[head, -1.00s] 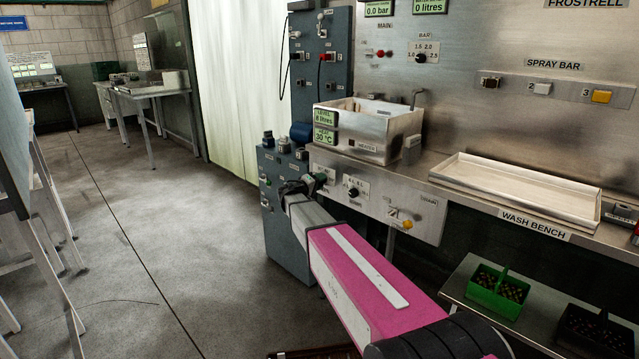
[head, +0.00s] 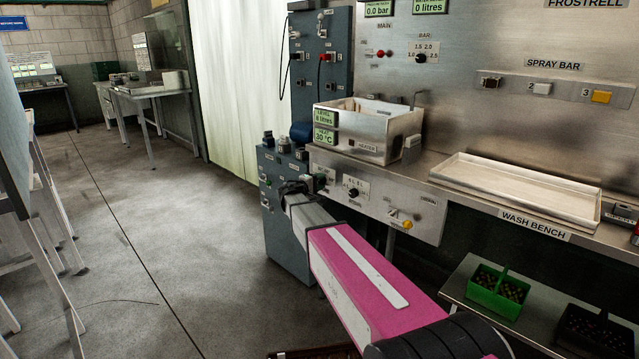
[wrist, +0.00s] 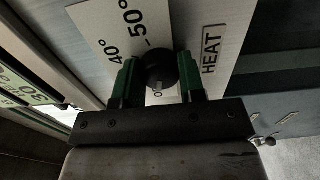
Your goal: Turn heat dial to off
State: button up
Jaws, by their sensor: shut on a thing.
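A small light mark shows on the knob's lower side, near a partly hidden letter O. My gripper (wrist: 158,82) has its two green-lined fingers on either side of the knob and is shut on it. In the head view my gripper (head: 300,186) reaches the left end of the bench's front panel, and the dial is hidden there.
A steel basin (head: 372,130) with a green display reading 30 °C stands above the panel. Another black knob (head: 353,192) and a yellow knob (head: 407,225) sit to the right. A grey-blue cabinet (head: 285,235) stands beside my gripper.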

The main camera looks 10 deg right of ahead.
jog(key=o, duration=0.9)
jog(key=shift+o, duration=0.2)
jog(key=shift+s+a, duration=0.1)
jog(key=v, duration=1)
jog(key=shift+s+a, duration=0.15)
jog(key=shift+a, duration=0.1)
jog(key=s+d+f+m+g+y, duration=0.35)
jog(key=s+d+f+g, duration=0.2)
jog(key=s+f, duration=0.4)
jog(key=s+d+f+m+g+y, duration=0.2)
jog(key=s+d+f+g+y, duration=0.35)
jog(key=s, duration=0.75)
jog(key=s+a+f+m+y, duration=0.2)
jog(key=s+f+y, duration=0.2)
jog(key=s, duration=0.4)
jog(key=shift+s+a+y, duration=0.3)
jog(key=shift+s+y, duration=0.05)
jog(key=shift+y, duration=0.45)
